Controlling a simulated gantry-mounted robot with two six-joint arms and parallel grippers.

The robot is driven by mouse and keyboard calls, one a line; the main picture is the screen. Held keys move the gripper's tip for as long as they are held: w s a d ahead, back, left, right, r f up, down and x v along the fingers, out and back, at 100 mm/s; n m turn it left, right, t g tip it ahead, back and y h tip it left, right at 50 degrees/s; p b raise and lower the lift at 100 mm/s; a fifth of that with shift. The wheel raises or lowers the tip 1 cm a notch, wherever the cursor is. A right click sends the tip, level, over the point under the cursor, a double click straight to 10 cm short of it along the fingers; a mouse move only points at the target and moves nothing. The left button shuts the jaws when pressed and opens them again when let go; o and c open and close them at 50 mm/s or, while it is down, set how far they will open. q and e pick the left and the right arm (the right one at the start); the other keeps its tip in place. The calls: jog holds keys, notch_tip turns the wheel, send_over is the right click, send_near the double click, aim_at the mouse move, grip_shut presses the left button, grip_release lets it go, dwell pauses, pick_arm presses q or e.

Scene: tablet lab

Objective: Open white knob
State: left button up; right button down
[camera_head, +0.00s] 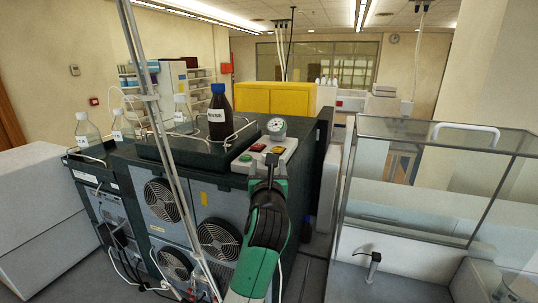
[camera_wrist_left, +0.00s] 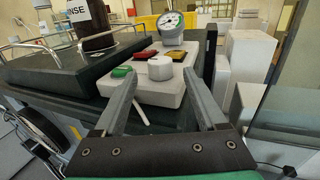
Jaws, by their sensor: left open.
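The white knob (camera_wrist_left: 160,67) is a short round cylinder on top of a pale control box (camera_wrist_left: 140,94). In the left wrist view it shows between and beyond my open fingertips, apart from them. My left gripper (camera_wrist_left: 160,82) is open and empty, its two grey fingers pointing at the box from the front. In the head view my left gripper (camera_head: 271,160) is at the front edge of the control box (camera_head: 286,143), and it hides the knob there. My right gripper is not in view.
A brown bottle (camera_head: 220,114) stands in a railed tray to the left. A glass-sided enclosure (camera_head: 408,185) stands to the right.

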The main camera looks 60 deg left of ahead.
pick_arm(q)
jog(key=p+x, duration=0.1)
jog(key=x, duration=0.4)
jog(key=shift+w+a, duration=0.1)
grip_shut()
